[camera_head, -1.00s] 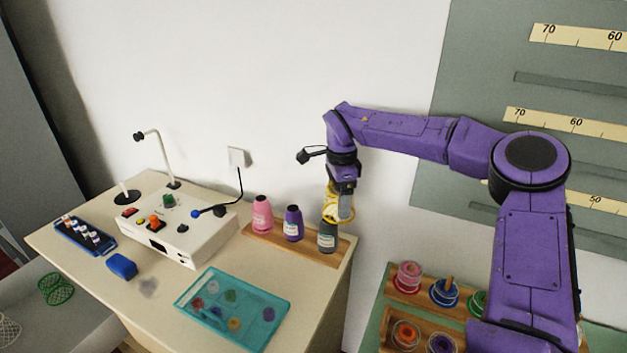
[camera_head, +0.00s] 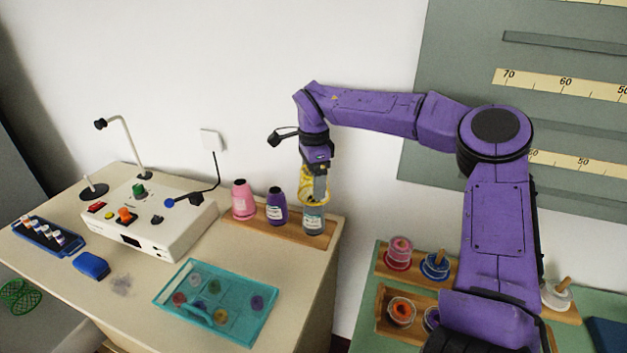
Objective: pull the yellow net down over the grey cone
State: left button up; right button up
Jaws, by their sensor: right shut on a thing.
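The grey cone (camera_head: 313,222) stands upright at the right end of a wooden rack on the counter, with a pale label on its side. The yellow net (camera_head: 304,186) is at the cone's top, above the label, and flares out around my gripper's fingers. My right gripper (camera_head: 319,190) points down just above the cone and is shut on the net. The fingers and the net hide the cone's tip, so how far the net is over it is hard to tell. My left gripper is not in view.
A pink cone (camera_head: 243,201) and a purple cone (camera_head: 276,207) share the wooden rack (camera_head: 293,232), left of the grey one. A white control box (camera_head: 150,222) and a teal tray (camera_head: 262,328) lie further left and in front. The counter's right edge is close to the rack.

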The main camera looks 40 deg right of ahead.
aim_at(314, 210)
jog(key=shift+f, duration=0.35)
jog(key=shift+f+b, duration=2.1)
jog(key=shift+f, duration=2.6)
jog(key=o, duration=0.9)
notch_tip(314, 210, up, 11)
jog(key=shift+f, duration=0.2)
